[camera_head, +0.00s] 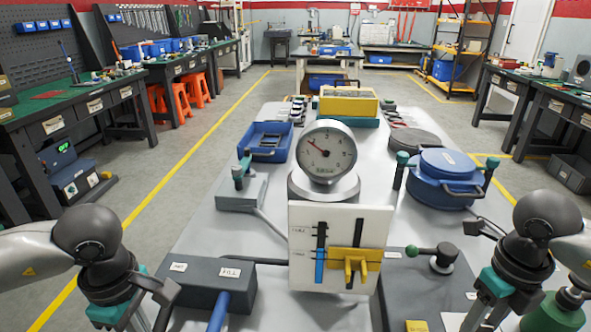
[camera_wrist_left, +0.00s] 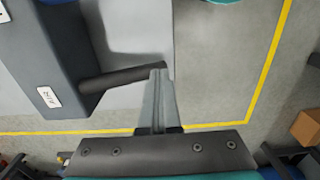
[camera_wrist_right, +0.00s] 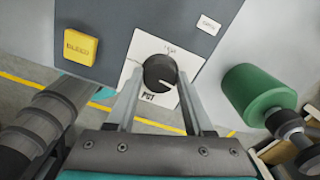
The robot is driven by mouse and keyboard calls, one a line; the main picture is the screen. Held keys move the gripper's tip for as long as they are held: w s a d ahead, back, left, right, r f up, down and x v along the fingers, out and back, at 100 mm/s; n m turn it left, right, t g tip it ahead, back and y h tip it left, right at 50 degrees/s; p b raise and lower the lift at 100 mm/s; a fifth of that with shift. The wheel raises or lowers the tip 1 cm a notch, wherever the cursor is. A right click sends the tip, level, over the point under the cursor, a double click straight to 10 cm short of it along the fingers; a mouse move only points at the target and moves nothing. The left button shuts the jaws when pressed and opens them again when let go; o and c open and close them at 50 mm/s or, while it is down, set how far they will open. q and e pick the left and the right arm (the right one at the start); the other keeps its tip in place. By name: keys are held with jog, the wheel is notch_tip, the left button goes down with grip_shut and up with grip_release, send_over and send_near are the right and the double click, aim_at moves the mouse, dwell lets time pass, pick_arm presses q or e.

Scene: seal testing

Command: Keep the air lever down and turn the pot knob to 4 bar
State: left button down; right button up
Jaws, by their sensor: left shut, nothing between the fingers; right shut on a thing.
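The air lever (camera_wrist_left: 122,80) is a dark bar sticking out of a grey box labelled AIR (camera_wrist_left: 38,75) in the left wrist view. My left gripper (camera_wrist_left: 160,75) is shut and empty, its tips at the lever's free end; contact is hard to tell. The pot knob (camera_wrist_right: 160,73) is black and round with a pale pointer mark, on a white plate marked POT (camera_wrist_right: 140,98). My right gripper (camera_wrist_right: 158,82) is shut on the knob, a finger at each side. The gauge (camera_head: 327,152) has a red needle pointing to the upper left; its numbers are too small to read.
A yellow BLEED button (camera_wrist_right: 81,46) sits left of the knob, and a green cylinder (camera_wrist_right: 258,90) stands right of it. A white board (camera_head: 300,275) with a blue level bar and yellow bracket stands before the gauge. A blue FILL lever (camera_head: 222,308) is beside the left arm.

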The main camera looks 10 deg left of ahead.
jog(key=m, duration=0.5)
jog(key=shift+m, duration=0.3)
jog(key=o, duration=1.6)
jog(key=shift+c, duration=0.2)
jog(key=n, duration=1.3)
jog(key=shift+n, duration=0.3)
